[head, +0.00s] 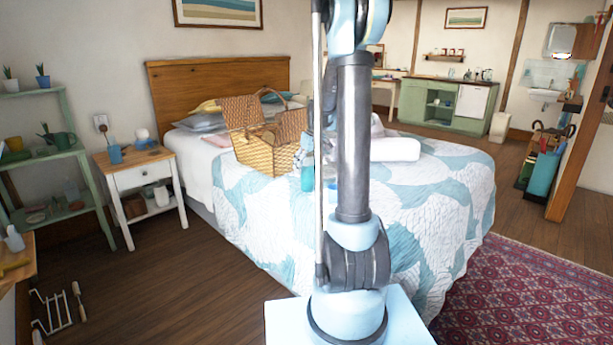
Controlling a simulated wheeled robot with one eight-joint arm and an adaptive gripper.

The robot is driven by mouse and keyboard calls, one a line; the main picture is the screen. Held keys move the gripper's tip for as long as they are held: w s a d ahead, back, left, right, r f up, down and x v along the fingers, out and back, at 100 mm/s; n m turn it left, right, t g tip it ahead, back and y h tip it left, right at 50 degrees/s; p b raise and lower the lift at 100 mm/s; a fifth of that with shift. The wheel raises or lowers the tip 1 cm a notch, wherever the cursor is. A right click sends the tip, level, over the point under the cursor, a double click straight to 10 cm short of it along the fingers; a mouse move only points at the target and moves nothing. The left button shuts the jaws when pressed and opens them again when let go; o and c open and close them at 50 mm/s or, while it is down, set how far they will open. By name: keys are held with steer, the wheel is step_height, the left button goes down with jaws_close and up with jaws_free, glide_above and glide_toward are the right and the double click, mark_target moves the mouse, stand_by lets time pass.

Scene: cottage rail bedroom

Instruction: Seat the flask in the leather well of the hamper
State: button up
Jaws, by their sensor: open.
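The wicker hamper (262,158) stands on the bed with its lid raised at the left and a handle arching over it. Its inside and the leather well are not visible from here. A teal, bottle-like thing, which looks like the flask (307,178), is on the bed just right of the hamper, partly hidden by my arm. My gripper (308,152) shows only in part behind my arm, close above the teal thing and beside the hamper's right side. It is open; its fingertips are hard to make out.
The bed (260,225) has a patterned quilt; a rolled white towel (394,150) lies right of my arm. A nightstand (133,172) and a green shelf (62,150) stand at the left. A red rug (530,290) covers the right floor. Wooden floor is open at the left front.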

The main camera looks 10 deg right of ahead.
steer(key=shift+x, duration=1.1)
steer(key=shift+c, duration=0.5)
steer(key=c, duration=1.5)
